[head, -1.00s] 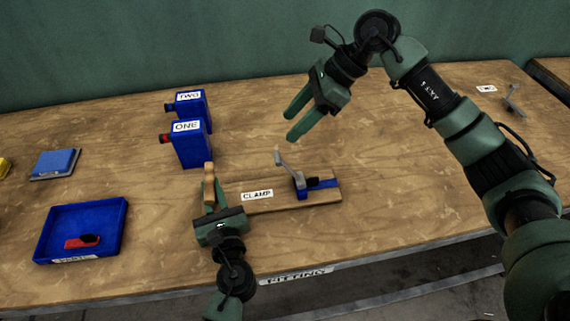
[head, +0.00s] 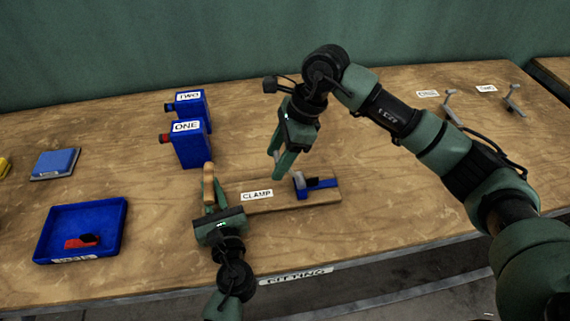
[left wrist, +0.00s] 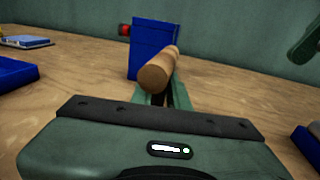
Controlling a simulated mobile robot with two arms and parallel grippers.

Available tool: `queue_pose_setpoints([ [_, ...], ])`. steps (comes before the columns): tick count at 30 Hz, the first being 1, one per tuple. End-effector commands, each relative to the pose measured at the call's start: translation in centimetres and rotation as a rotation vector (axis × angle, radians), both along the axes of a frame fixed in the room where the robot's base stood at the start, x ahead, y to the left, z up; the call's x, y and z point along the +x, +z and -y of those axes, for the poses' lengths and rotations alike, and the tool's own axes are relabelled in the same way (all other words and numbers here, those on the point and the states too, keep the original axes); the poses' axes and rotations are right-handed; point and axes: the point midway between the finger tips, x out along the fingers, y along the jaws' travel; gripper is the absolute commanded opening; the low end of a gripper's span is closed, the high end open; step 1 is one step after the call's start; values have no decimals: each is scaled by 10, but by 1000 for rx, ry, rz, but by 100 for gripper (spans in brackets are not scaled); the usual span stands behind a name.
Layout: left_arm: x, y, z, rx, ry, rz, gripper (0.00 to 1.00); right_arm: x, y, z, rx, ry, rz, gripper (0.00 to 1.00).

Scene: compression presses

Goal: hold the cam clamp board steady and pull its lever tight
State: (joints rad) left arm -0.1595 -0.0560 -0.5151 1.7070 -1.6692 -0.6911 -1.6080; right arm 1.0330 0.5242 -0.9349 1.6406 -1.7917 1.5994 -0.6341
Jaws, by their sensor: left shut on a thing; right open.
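The cam clamp board (head: 325,199), a flat wooden board labelled CLAMP, lies near the table's front edge. Its blue clamp body (head: 318,186) sits at the right end, with a short grey part of the lever (head: 298,178) showing. The rest of the lever is hidden or hard to make out beside my right fingers. My left gripper (head: 209,190) is shut on the upright wooden handle (head: 208,172) at the board's left end; the handle also shows in the left wrist view (left wrist: 157,72). My right gripper (head: 281,168) is open, fingers pointing down just left of the clamp body; contact cannot be told.
Blue boxes labelled ONE (head: 190,148) and TWO (head: 192,103) stand behind the board. A blue tray (head: 48,230) with a red and black item is at left, near a blue pad (head: 55,162). Grey levers (head: 452,108) stand at far right.

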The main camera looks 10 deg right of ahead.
Motion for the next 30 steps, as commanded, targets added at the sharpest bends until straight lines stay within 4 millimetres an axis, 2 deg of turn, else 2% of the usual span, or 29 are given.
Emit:
queue_pose_setpoints([
  [7,0,0,0,0,0,-1,0,0,-23,-10,1,1,-2,55],
  [19,0,0,0,0,0,-1,0,0,-29,-12,1,0,0,55],
  [20,0,0,0,0,0,-1,0,0,-28,-12,1,0,0,52],
  [25,0,-1,0,0,0,-1,0,0,-28,-12,1,0,0,4],
  [26,0,-1,0,0,0,-1,0,0,-28,-12,1,0,0,0],
  [30,0,-1,0,0,-1,-1,0,0,-28,-12,1,0,0,0],
])
